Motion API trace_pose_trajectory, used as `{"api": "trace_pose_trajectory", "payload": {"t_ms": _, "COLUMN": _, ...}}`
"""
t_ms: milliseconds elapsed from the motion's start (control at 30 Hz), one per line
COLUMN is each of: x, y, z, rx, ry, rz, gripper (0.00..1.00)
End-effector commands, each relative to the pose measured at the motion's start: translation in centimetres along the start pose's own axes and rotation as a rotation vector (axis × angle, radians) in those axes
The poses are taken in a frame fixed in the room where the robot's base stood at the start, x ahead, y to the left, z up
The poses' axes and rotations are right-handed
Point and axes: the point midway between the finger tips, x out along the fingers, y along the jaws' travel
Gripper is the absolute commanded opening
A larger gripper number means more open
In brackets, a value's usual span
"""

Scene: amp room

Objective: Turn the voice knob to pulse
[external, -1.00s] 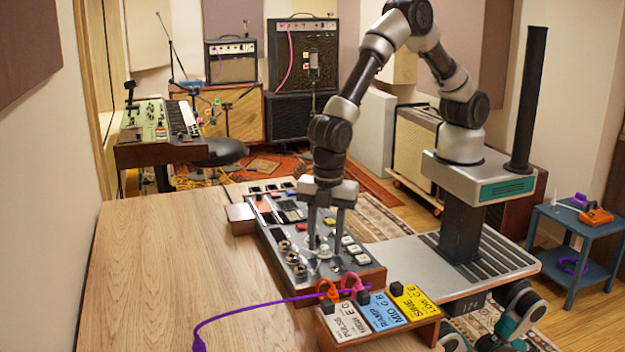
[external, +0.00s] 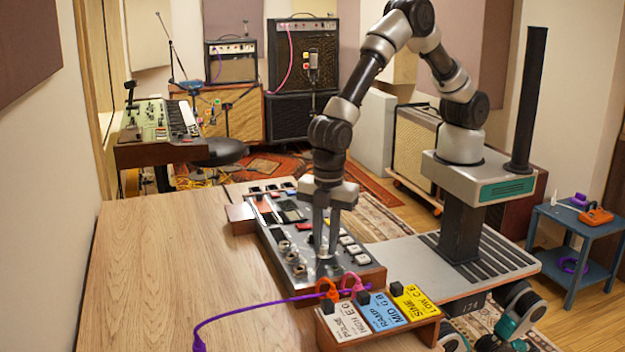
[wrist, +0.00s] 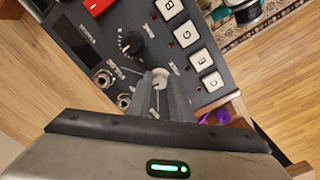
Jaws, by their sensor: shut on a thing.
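The console (external: 355,272) is a grey panel in a wooden case on the table. My gripper (external: 326,264) points straight down at its near part. In the wrist view its two fingers are closed around a pale knob (wrist: 159,76), whose top shows between the fingertips. A black knob with a white pointer line (wrist: 131,44) sits on the panel beside it, apart from the fingers. The small panel lettering is too blurred to read, so I cannot tell the held knob's setting.
White lettered buttons (wrist: 185,34) run along one side of the knobs, with metal jacks (wrist: 124,101) on the other. A purple cable (external: 250,307) crosses the table, which is clear at left.

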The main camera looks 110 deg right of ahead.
Motion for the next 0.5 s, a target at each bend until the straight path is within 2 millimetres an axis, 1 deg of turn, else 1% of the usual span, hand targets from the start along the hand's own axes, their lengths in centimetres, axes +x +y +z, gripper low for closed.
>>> {"api": "trace_pose_trajectory", "payload": {"t_ms": 500, "x": -0.09, "y": -0.12, "z": -0.12, "rx": 0.417, "ry": -0.012, "rz": 0.001, "gripper": 0.0}}
